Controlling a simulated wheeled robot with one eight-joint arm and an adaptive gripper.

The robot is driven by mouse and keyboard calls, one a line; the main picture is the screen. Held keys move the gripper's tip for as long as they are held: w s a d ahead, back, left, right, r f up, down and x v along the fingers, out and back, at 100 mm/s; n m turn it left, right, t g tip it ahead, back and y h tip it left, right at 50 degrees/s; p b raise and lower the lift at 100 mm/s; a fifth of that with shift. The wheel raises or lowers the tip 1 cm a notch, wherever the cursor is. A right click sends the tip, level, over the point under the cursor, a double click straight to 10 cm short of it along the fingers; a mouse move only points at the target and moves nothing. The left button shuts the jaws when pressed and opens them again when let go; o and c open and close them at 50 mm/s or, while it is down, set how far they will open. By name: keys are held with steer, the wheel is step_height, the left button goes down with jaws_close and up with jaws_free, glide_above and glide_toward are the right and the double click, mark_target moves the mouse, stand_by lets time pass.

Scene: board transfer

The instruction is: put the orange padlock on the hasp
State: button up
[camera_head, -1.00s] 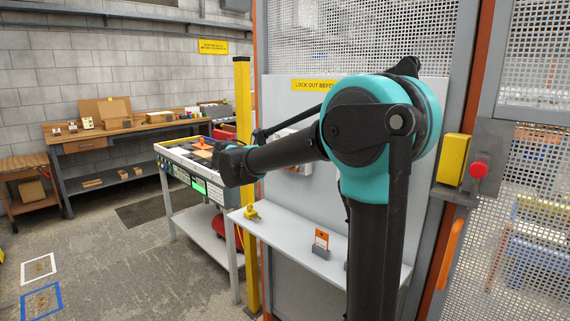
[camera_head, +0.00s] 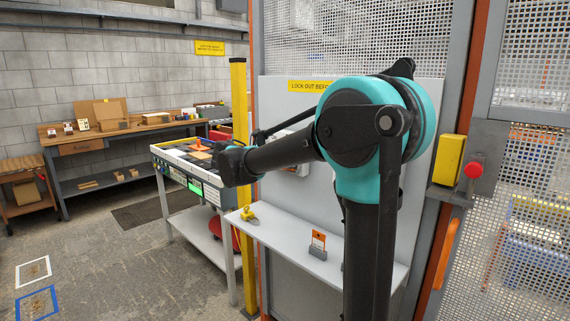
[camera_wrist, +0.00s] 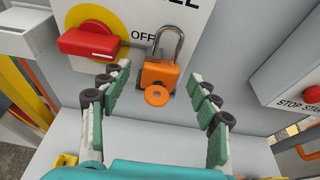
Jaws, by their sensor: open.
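The orange padlock (camera_wrist: 158,75) shows in the wrist view, upright against a light grey panel, its steel shackle up. A round orange disc (camera_wrist: 156,96) hangs at its lower front. The hasp cannot be made out clearly behind the padlock, and I cannot tell whether the shackle passes through it. My gripper (camera_wrist: 160,79) is open, with one green-padded finger on each side of the padlock and a gap on both sides. In the head view my arm hides the padlock and my gripper.
A red switch handle (camera_wrist: 89,42) on a yellow disc sits left of the padlock, beside the word OFF. A grey box (camera_wrist: 290,63) juts out at right. In the head view, a shelf (camera_head: 283,242) below the panel carries a yellow object (camera_head: 248,213) and an orange tag (camera_head: 318,240).

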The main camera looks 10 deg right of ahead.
steer(key=v, duration=1.2)
steer(key=shift+c, duration=0.5)
